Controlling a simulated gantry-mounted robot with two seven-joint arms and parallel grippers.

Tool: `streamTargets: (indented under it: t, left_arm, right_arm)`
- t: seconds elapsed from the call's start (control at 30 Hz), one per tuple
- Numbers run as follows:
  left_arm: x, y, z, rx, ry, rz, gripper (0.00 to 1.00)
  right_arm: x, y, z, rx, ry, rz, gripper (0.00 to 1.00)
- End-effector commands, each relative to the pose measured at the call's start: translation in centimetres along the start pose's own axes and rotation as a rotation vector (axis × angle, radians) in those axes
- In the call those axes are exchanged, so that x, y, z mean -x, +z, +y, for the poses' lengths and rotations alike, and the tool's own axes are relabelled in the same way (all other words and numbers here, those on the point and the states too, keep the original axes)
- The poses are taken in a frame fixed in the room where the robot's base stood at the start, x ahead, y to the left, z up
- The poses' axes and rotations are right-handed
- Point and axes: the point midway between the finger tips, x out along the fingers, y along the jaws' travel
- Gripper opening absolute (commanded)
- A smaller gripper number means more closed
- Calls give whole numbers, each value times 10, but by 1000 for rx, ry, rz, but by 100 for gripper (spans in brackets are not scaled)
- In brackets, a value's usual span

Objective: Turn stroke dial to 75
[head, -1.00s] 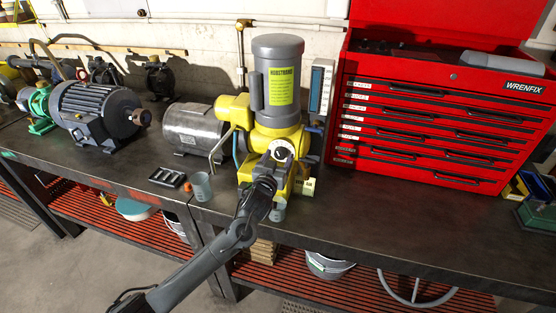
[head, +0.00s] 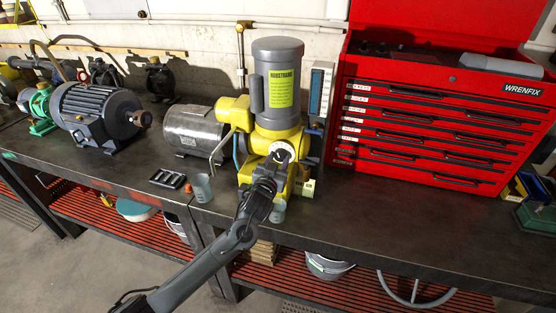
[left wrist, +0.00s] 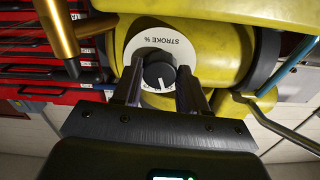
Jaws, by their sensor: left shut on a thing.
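The yellow dosing pump with a grey motor (head: 278,80) stands upright on the bench. Its stroke dial is a black knob (left wrist: 160,72) with a white pointer mark, in front of a white round plate (left wrist: 150,38) lettered "STROKE %", seen upside down in the left wrist view. My left gripper (left wrist: 160,85) has its two fingers on either side of the knob and is shut on it. In the head view the left gripper (head: 272,172) covers most of the knob, and part of the white plate (head: 282,150) shows above it. The scale numbers are too small to read.
A brass-coloured pipe (left wrist: 62,35) is close to the gripper in the left wrist view. A red tool chest (head: 440,120) stands right of the pump. A grey cup (head: 202,187) and a dark tray (head: 167,179) lie to the left. The front right of the bench is clear.

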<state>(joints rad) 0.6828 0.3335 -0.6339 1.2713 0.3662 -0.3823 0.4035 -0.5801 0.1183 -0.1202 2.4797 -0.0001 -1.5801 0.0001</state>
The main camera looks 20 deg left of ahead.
Motion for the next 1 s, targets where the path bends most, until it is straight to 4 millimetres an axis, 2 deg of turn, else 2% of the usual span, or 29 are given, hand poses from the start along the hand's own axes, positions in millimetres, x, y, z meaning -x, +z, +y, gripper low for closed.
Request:
streamTargets:
  t: [0.6, 1.0]
  left_arm:
    - [0, -2, -2, -519, 0, -3, 12]
    - [0, -1, -2, -723, -1, -2, 12]
  right_arm:
    - [34, -11, 1, -1, -1, 0, 43]
    - [43, -13, 3, 5, 4, -1, 43]
